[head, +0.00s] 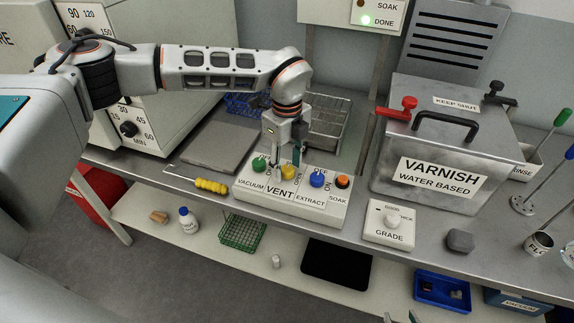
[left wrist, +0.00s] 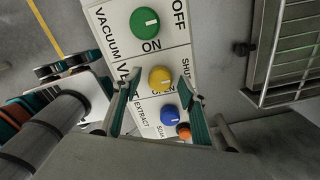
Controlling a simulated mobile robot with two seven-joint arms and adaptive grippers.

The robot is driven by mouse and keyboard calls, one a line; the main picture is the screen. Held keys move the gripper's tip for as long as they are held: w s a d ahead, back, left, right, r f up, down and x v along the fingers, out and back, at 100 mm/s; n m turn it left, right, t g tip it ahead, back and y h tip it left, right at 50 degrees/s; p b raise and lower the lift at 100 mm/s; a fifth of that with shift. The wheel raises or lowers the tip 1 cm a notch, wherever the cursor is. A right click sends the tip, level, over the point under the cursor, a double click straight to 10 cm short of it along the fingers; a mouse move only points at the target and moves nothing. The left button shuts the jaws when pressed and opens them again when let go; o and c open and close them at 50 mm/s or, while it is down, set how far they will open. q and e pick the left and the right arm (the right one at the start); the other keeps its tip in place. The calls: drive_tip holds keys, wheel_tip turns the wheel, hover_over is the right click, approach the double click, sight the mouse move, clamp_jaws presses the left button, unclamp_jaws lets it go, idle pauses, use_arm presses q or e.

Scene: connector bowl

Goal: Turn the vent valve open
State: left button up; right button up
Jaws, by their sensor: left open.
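The vent valve is a yellow knob (head: 288,172) on the white control panel (head: 300,207), above the label VENT. In the left wrist view the yellow knob (left wrist: 160,79) has a white mark pointing roughly right, with SHUT lettering to its right and partly hidden lettering below. My left gripper (head: 288,160) comes down over the knob from above. It is open, its teal fingers (left wrist: 160,88) on either side of the knob; I cannot tell whether they touch it. Teal tips at the bottom edge of the head view may be my right gripper (head: 402,318).
Green (head: 259,164) and blue (head: 317,179) knobs flank the yellow one closely; an orange button (head: 343,181) is further right. A wire basket (head: 328,122) stands behind. The varnish tank (head: 440,150) and grade box (head: 389,226) stand right.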

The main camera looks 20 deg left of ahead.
use_arm(q)
drive_tip(key=shift+f, duration=0.4)
drive_tip(key=c, duration=1.1)
